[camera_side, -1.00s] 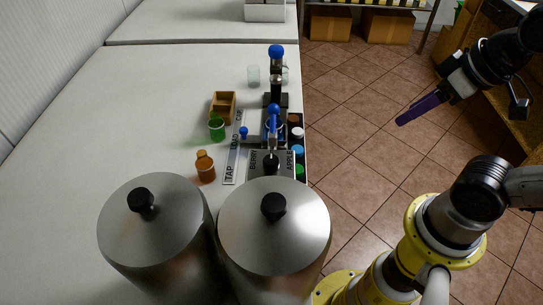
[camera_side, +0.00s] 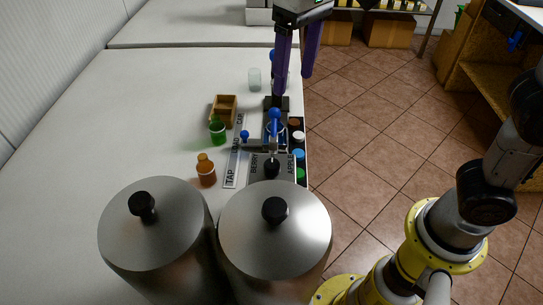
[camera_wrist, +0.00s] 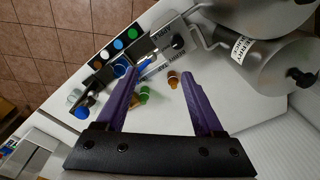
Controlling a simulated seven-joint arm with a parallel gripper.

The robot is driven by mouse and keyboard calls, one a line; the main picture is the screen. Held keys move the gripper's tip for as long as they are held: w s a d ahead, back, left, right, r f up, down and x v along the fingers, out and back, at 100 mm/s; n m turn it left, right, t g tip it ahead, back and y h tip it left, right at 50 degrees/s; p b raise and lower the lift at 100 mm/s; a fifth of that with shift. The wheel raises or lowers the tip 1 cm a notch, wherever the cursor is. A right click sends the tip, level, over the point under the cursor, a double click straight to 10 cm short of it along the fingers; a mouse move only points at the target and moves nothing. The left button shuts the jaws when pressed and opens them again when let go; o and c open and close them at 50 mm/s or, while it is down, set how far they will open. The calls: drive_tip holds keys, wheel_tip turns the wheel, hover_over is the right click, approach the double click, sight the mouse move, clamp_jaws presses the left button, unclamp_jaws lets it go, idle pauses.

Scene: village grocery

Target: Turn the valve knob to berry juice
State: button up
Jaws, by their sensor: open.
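The black valve knob (camera_side: 271,167) sits on a grey plate between the BERRY and APPLE labels, just behind the two steel tanks. In the wrist view the knob (camera_wrist: 178,42) shows near the top, beside the tanks. I cannot tell which label it points to. My gripper (camera_side: 292,92) is open and empty, its purple fingers pointing down above the far end of the dispenser, well beyond the knob. In the wrist view the gripper's fingers (camera_wrist: 160,75) are spread, with the knob beyond their tips.
Steel tanks (camera_side: 275,240) stand close in front of the knob. A blue-topped tap lever (camera_side: 273,118) stands between gripper and knob. A blue slider ball (camera_side: 244,132), green cup (camera_side: 217,132), amber bottle (camera_side: 206,170) and wooden box (camera_side: 223,107) are left of it. The table's left is clear.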

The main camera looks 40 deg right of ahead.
drive_tip(key=n, duration=0.1)
hover_over(271, 164)
wheel_tip(271, 164, down, 3)
drive_tip(key=shift+g, duration=0.4)
wheel_tip(271, 164, down, 14)
drive_tip(key=shift+r, duration=0.1)
clamp_jaws()
